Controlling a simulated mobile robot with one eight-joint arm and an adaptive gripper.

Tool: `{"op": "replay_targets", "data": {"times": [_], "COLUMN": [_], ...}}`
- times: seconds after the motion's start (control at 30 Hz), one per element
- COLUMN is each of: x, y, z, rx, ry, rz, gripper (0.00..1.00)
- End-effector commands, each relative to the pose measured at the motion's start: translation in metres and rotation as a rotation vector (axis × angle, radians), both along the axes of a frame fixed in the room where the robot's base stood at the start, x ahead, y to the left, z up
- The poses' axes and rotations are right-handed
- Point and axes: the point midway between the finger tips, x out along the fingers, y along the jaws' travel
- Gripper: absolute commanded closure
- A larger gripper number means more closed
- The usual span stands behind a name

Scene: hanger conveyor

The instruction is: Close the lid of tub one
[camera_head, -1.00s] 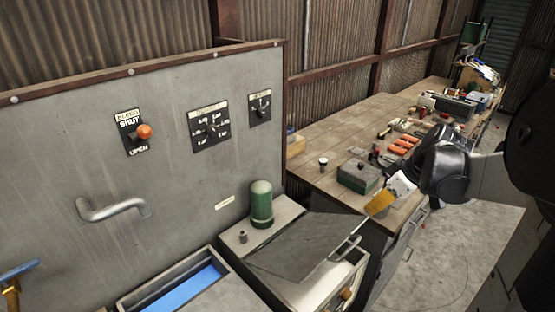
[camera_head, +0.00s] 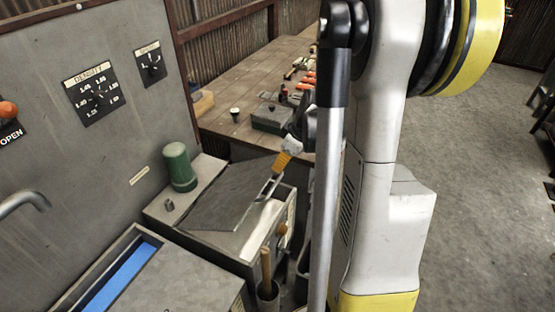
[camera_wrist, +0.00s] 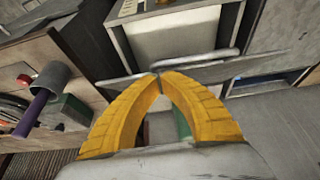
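A tub (camera_head: 245,245) with pale walls stands below the control panel, and its flat grey lid (camera_head: 228,200) is raised at a tilt over it. The lid has a thin metal bar handle (camera_head: 268,188) on its right edge. My gripper (camera_head: 278,171), with yellow fingers, is at the upper end of this bar. In the wrist view, my gripper (camera_wrist: 158,75) has its fingertips together at the bar (camera_wrist: 195,63); whether the bar is between them is unclear. The tub's pale interior (camera_wrist: 190,38) shows beyond. No tub number is readable.
A second tub (camera_head: 120,280) with a blue inside stands at front left. A green cylinder (camera_head: 180,167) stands behind the lid. A wooden handle (camera_head: 266,268) rises from a holder in front. The cluttered workbench (camera_head: 235,115) lies behind; open floor (camera_head: 460,180) is at right.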

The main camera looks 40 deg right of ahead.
Motion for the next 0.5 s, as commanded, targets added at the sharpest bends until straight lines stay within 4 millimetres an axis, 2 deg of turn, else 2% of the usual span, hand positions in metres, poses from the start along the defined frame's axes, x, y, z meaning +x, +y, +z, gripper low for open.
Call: {"op": "replay_targets", "data": {"times": [0.37,0.5], "x": [-0.0010,-0.0044], "y": [-0.0006,-0.0025], "z": [-0.0017,-0.0081], "rx": [0.000,0.006], "ry": [-0.001,-0.014], "rz": [0.000,-0.003], "gripper": [1.00,1.00]}}
